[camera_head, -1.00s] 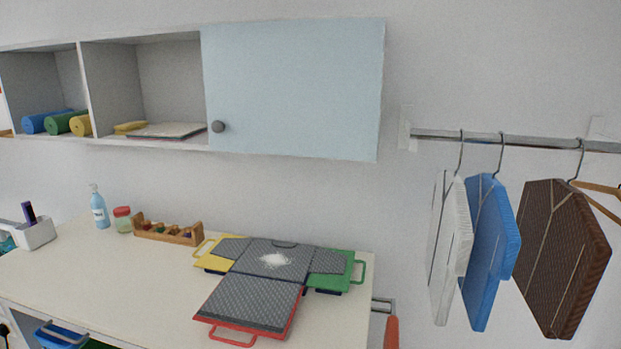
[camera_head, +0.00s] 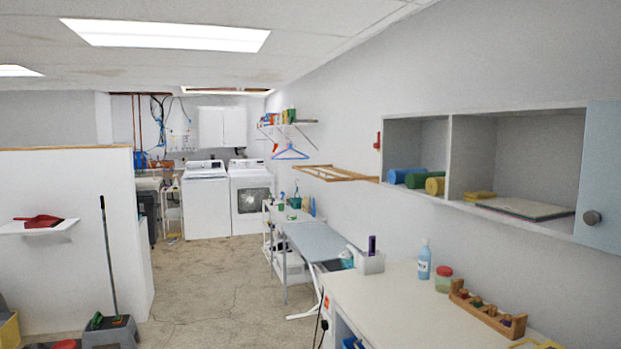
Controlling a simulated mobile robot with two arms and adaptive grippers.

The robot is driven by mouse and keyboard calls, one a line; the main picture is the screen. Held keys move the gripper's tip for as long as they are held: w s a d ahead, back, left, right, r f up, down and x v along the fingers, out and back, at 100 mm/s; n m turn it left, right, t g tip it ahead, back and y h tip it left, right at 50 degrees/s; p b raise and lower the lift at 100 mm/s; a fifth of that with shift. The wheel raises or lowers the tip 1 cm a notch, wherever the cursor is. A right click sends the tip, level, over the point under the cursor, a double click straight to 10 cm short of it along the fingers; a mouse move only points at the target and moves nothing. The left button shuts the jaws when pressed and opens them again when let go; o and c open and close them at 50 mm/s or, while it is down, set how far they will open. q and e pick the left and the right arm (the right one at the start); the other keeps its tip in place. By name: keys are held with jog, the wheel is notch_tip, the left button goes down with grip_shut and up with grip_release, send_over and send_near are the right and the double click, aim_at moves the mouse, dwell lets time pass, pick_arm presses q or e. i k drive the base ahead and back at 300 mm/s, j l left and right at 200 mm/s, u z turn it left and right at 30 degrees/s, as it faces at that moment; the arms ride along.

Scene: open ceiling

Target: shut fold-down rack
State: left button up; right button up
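A wooden fold-down rack (camera_head: 336,173) is on the right-hand wall, past the open cubbies. It sticks out from the wall roughly level, so it is folded down. Its slats show from the side, and it is some distance away, above the ironing board and a white shelf unit. Neither of my grippers is in view, and no part of my arms shows.
An ironing board (camera_head: 318,242) stands below the rack. A worktop (camera_head: 400,305) and wall cubbies (camera_head: 414,140) are near on the right. A low partition (camera_head: 70,235) with a dustpan and broom (camera_head: 107,260) is on the left. The concrete floor (camera_head: 215,285) between is clear.

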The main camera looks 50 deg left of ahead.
aim_at(330, 175)
jog(key=i+j+u, duration=0.15)
jog(key=j+u, duration=0.2)
jog(key=u, duration=0.15)
jog(key=i+j+u, duration=0.2)
jog(key=u, duration=0.25)
jog(key=i+j, duration=0.05)
jog(key=j, duration=0.05)
